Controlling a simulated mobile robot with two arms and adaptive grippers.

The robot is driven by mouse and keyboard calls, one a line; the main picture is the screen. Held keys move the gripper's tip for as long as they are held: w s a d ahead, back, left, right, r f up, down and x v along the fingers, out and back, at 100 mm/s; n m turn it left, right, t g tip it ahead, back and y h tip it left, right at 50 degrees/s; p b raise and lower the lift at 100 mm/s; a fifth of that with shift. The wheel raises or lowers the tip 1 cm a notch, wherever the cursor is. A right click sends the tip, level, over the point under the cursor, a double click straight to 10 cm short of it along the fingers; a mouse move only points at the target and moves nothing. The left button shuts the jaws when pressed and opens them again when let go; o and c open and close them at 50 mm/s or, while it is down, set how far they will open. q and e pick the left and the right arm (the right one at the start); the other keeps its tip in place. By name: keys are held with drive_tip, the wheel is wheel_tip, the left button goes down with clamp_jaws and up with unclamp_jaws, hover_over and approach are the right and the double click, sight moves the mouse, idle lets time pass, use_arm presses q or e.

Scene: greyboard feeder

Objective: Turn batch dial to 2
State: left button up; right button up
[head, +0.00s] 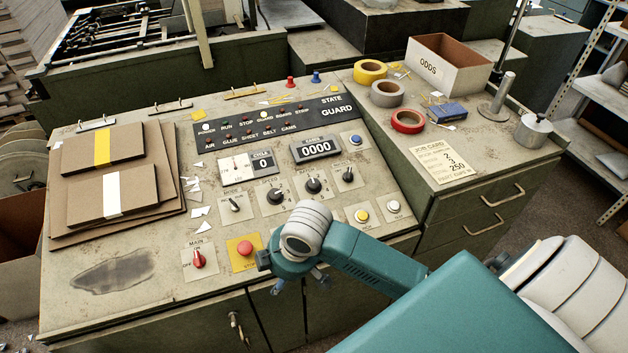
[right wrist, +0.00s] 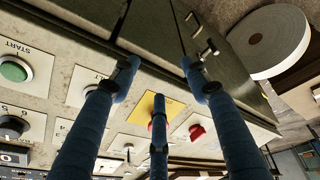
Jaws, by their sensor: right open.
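A round black dial with numbers (right wrist: 12,127) shows at the left edge of the right wrist view. My right gripper (head: 297,283) is open and empty over the panel's front edge, nearer than the dials and apart from them. Its fingers (right wrist: 160,85) also show in the wrist view. My left gripper is out of view.
A red button on a yellow plate (head: 245,248) and a red main switch (head: 199,259) lie left of my right gripper. Other knobs (head: 348,174) and buttons (head: 362,215) flank the dials. Cardboard sheets (head: 70,195) lie at left. A job card (head: 443,160) lies at right.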

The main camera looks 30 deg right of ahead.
drive_tip(key=w+d+r, duration=0.1)
drive_tip(key=w+d, duration=0.2)
drive_tip(key=w+d+r+n+h, duration=0.1)
drive_tip(key=w+d+r, duration=0.1)
drive_tip(key=w, duration=0.1)
drive_tip(key=w+d+r+n, duration=0.1)
drive_tip(key=w+d+r, duration=0.1)
drive_tip(key=w+d, duration=0.1)
drive_tip(key=shift+w+d+r+h, duration=0.1)
drive_tip(key=shift+w+d+h, duration=0.2)
drive_tip(key=shift+w+h, duration=0.1)
drive_tip(key=h, duration=0.1)
approach(314, 183)
wheel_tip(314, 183, up, 2)
drive_tip(key=shift+g, duration=0.4)
drive_tip(key=p+x, duration=0.1)
drive_tip(key=x, duration=0.9)
drive_tip(key=shift+w+a+f+p, duration=0.1)
drive_tip(key=shift+w+f+p, duration=0.15)
drive_tip(key=shift+p, duration=0.05)
drive_tip(key=c, duration=1.2)
